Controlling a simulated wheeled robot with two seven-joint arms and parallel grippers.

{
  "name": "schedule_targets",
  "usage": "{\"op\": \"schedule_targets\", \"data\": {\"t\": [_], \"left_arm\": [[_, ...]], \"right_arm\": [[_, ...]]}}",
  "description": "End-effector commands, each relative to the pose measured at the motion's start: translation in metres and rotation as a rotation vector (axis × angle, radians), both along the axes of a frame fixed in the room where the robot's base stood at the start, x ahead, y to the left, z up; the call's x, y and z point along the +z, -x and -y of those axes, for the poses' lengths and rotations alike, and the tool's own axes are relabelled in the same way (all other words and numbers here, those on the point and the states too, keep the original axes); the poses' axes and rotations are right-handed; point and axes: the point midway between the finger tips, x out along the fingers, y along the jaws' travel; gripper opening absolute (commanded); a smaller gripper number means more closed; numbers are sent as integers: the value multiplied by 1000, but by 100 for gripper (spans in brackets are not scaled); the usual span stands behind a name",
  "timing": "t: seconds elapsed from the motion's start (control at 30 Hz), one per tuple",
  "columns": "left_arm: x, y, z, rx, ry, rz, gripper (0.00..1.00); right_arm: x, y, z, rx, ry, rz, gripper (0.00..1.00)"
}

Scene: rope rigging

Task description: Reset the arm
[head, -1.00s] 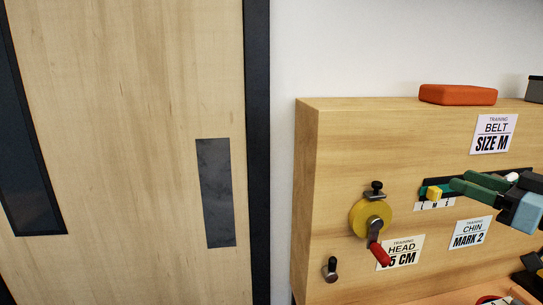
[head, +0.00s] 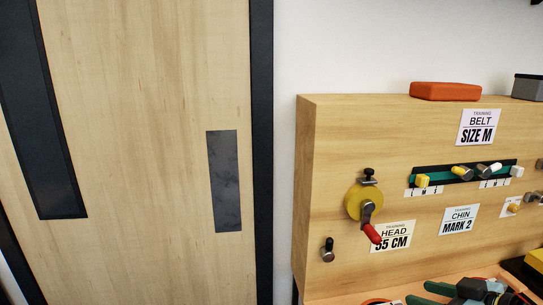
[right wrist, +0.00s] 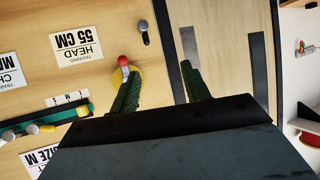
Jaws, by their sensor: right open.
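My right gripper (head: 426,294) is at the lower right of the head view, below the board's face and apart from its controls. Its two green fingers also show in the right wrist view (right wrist: 158,84), spread apart with nothing between them. The wooden training board (head: 330,150) carries a belt slider track (head: 440,176) with a yellow knob (head: 422,181) at its left end. A yellow dial with a red-handled crank (head: 371,233) is to the lower left of the track. My left gripper is out of view.
An orange box (head: 445,91) and a grey box (head: 528,87) sit on top of the board. A wooden door (head: 140,120) with a dark frame stands at the left. A cluttered ledge (head: 350,298) runs below the board.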

Motion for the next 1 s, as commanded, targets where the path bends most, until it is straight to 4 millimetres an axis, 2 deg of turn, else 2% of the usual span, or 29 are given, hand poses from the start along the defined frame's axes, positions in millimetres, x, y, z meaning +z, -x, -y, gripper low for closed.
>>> {"op": "schedule_targets", "data": {"t": [0.03, 0.1, 0.23, 0.4, 0.67, 0.7, 1.0], "left_arm": [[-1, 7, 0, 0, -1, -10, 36], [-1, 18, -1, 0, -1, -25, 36], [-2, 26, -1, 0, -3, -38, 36], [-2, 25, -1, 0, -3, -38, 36], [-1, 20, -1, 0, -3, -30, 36], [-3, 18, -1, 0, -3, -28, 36], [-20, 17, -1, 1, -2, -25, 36]], "right_arm": [[-31, 17, -14, -4, 20, -74, 47], [-73, 45, -31, -25, 70, -183, 47], [-127, 97, -54, -87, 159, -364, 47], [-160, 151, -69, -179, 235, -530, 47], [-176, 216, -81, -327, 309, -723, 47], [-181, 221, -81, -346, 319, -744, 47], [-281, 205, -81, -330, 332, -768, 47]]}}
